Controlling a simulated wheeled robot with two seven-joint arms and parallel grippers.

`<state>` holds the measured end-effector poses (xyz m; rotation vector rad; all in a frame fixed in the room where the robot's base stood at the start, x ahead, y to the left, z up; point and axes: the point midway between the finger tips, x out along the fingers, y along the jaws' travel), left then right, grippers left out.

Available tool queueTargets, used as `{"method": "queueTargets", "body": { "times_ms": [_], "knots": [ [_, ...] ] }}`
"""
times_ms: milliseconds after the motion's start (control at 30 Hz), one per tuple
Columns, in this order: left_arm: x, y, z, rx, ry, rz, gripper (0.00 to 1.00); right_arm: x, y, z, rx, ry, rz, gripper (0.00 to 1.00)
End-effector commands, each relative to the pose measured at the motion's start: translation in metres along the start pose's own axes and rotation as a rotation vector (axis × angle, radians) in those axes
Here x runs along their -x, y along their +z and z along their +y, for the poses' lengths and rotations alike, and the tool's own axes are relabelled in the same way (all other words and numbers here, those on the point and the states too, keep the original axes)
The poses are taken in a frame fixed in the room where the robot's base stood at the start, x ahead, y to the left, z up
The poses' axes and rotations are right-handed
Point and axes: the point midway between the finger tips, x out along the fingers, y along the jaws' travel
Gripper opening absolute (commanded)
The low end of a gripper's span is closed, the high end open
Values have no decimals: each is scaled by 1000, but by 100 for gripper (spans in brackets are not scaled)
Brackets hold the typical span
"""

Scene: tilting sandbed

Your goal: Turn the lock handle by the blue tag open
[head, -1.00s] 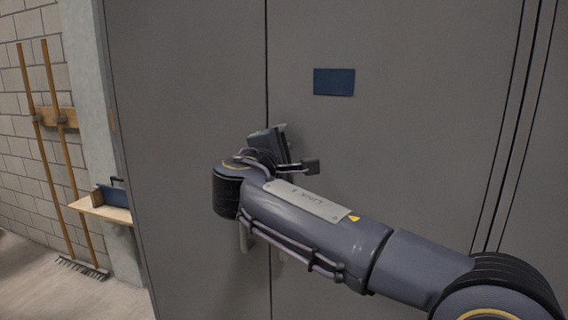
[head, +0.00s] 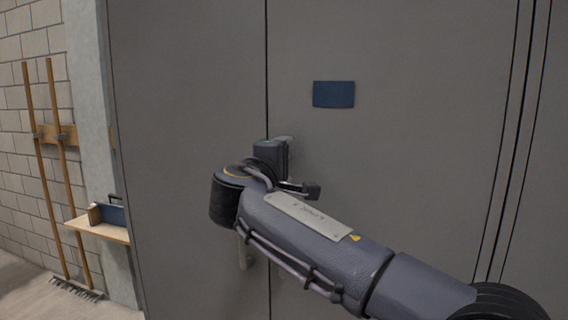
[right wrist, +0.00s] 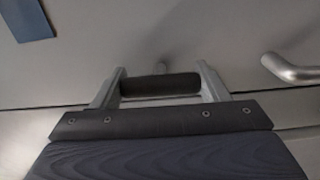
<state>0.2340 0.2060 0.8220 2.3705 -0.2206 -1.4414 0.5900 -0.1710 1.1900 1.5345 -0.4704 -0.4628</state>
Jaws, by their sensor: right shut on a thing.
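The blue tag (head: 333,94) is a flat rectangle on the grey door, right of the vertical seam; a corner of it shows in the right wrist view (right wrist: 26,18). My right gripper (right wrist: 160,86) is at the door below the tag, near the seam. Its two fingers are shut on the lock handle (right wrist: 165,86), a dark cylindrical grip lying between them. In the head view my right wrist hides the fingertips and most of the lock handle. My left gripper is not in view.
A metal pull handle (head: 242,250) sits low by the seam, partly behind my arm; a metal bar handle also shows in the right wrist view (right wrist: 292,70). A wooden shelf (head: 98,230) with a blue box and long-handled rakes (head: 60,170) stand at the left wall.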

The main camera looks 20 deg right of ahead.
Motion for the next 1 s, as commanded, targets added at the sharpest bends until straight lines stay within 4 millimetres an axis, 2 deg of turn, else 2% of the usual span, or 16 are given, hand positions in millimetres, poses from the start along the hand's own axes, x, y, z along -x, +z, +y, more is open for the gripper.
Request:
{"method": "queueTargets", "body": {
  "times_ms": [67,100,200,467,567,900,1000],
  "knots": [
    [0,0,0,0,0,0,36,0,0,-1,-3,-2,-1,45],
    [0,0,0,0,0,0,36,0,0,0,-3,-2,-1,73],
    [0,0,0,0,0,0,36,0,0,0,-2,-1,0,86],
    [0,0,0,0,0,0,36,0,0,0,-1,-1,0,87],
    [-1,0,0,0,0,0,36,6,0,0,0,-1,2,87],
    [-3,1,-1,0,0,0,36,61,-1,0,-1,0,4,87],
    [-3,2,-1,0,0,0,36,72,0,0,-1,0,2,87]
  ]
}}
